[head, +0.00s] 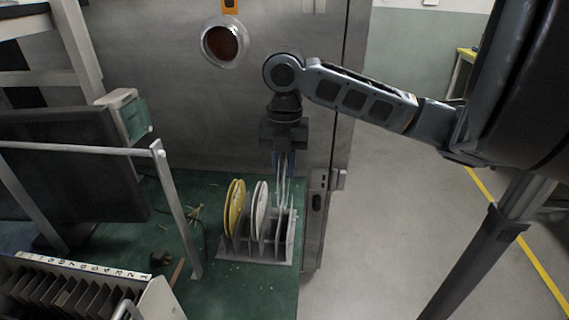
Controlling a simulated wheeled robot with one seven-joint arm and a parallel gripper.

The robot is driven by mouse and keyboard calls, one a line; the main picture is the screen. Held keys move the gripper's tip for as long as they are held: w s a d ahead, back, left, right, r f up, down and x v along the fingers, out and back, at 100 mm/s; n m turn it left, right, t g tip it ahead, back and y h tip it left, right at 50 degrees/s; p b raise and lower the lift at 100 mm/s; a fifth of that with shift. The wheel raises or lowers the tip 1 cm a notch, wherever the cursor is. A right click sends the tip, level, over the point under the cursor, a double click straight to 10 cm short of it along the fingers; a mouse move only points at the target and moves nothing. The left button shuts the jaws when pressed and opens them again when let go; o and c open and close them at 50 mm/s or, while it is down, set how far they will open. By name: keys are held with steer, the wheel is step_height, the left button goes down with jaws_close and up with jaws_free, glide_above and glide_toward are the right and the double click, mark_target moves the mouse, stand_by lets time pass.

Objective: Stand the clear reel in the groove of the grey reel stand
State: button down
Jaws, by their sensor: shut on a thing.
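The grey reel stand (256,256) sits on the green surface, with upright dividers and grooves between them. My gripper (284,162) points down above the right part of the stand and is shut on the clear reel (282,188). The clear reel is see-through, edge-on and upright. Its lower edge overlaps the right-hand dividers in the picture; I cannot tell if it is inside a groove or touching the stand.
A yellow reel (235,208) and a white reel (260,209) stand upright in the stand, left of the clear reel. A metal cabinet wall (200,120) rises behind. A metal rail (177,215) stands to the left. A rack of dark plates (65,295) is at front left.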

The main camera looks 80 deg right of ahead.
steer(key=shift+f+b, duration=0.75)
steer(key=shift+f, duration=0.4)
steer(key=shift+f, duration=0.1)
steer(key=shift+f+b, duration=1.65)
steer(key=shift+b, duration=0.1)
steer(key=shift+f+b, duration=2.2)
steer(key=shift+f, duration=0.2)
steer(key=c, duration=0.6)
jaws_free()
steer(key=shift+r, duration=0.15)
